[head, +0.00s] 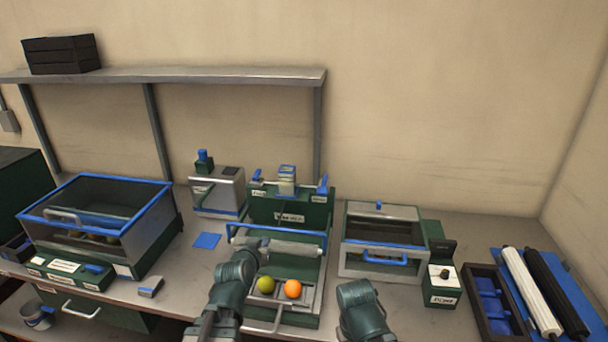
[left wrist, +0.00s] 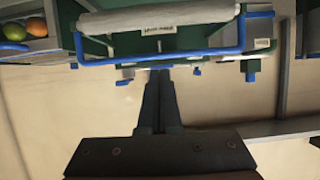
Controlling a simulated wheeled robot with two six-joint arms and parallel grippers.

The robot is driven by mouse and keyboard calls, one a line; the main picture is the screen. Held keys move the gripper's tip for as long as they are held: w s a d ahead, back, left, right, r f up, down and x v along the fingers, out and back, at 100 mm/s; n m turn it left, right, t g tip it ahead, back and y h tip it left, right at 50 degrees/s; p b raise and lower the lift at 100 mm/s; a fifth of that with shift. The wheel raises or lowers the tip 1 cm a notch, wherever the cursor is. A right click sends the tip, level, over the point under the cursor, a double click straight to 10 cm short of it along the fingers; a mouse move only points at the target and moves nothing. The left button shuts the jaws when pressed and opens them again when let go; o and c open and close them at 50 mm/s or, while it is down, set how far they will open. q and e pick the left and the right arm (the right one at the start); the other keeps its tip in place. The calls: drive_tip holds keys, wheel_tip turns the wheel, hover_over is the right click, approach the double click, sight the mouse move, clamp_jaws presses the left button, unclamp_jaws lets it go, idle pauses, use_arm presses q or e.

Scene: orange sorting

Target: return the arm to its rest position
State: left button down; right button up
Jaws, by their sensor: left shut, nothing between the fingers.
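My left arm reaches in from the bottom of the head view. Its gripper (head: 252,245) is near the left side of the blue-handled roller station (head: 305,318). In the left wrist view my left gripper (left wrist: 160,78) has its fingers together with nothing between them, pointing toward the blue bar. A green-yellow fruit (head: 265,285) and an orange (head: 292,289) lie in the station's front tray, apart from the gripper.
A blue-rimmed clear bin (head: 170,226) stands at left. A glass-fronted box (head: 345,262) with a blue handle stands right of the station. A black tray (head: 476,304) and white and black rollers lie at far right. A blue card (head: 207,240) lies on the bench.

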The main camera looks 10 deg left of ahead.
use_arm(q)
drive_tip(key=s+d+f+m+g+h, duration=0.1)
drive_tip(key=s+d+f+m+g, duration=0.2)
drive_tip(key=s+d+f+g, duration=0.6)
drive_tip(key=s+d+f+g+y, duration=0.1)
drive_tip(key=s+d+f+g, duration=0.1)
drive_tip(key=s, duration=0.5)
drive_tip(key=s+d+f+g+y, duration=0.1)
drive_tip(key=s+d+f+g, duration=0.1)
drive_tip(key=s+d, duration=0.2)
drive_tip(key=s, duration=0.3)
drive_tip(key=shift+g+y, duration=0.4)
